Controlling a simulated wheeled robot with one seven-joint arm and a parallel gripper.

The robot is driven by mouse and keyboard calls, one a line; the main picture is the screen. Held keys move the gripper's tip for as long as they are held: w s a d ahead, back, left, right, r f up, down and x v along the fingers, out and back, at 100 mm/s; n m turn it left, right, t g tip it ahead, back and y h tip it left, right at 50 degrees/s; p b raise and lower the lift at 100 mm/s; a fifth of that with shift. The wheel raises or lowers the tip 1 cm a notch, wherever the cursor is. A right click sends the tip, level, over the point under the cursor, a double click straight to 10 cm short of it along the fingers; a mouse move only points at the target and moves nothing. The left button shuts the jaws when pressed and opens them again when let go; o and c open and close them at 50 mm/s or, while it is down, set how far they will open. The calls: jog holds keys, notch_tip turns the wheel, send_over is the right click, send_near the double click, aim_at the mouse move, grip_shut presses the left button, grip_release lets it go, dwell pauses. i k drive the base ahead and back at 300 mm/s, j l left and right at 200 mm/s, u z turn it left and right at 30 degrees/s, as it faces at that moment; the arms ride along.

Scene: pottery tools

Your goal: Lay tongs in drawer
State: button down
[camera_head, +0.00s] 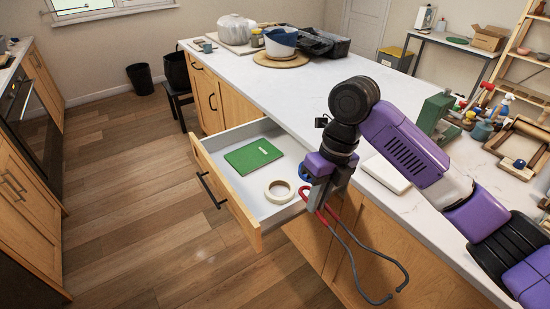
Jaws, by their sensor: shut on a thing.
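The tongs (357,256) have red grips and long dark metal arms with curled tips. My gripper (316,190) is shut on them near the red grips, and they hang down to the lower right. The tongs are outside the drawer, in front of the cabinet doors just right of it. The drawer (226,181) is pulled open from the wooden island, with a white interior and a black handle on its front. My gripper is beside the drawer's right side; whether it touches the side wall I cannot tell.
Inside the drawer lie a green flat item (253,157) and a roll of pale tape (279,191); bare floor shows around them. The white countertop (290,95) is clear in the middle. Pottery tools and jars crowd its right end. A pot (236,29) and bowls stand at the back.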

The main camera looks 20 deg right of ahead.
aim_at(278, 163)
jog(key=i, duration=1.65)
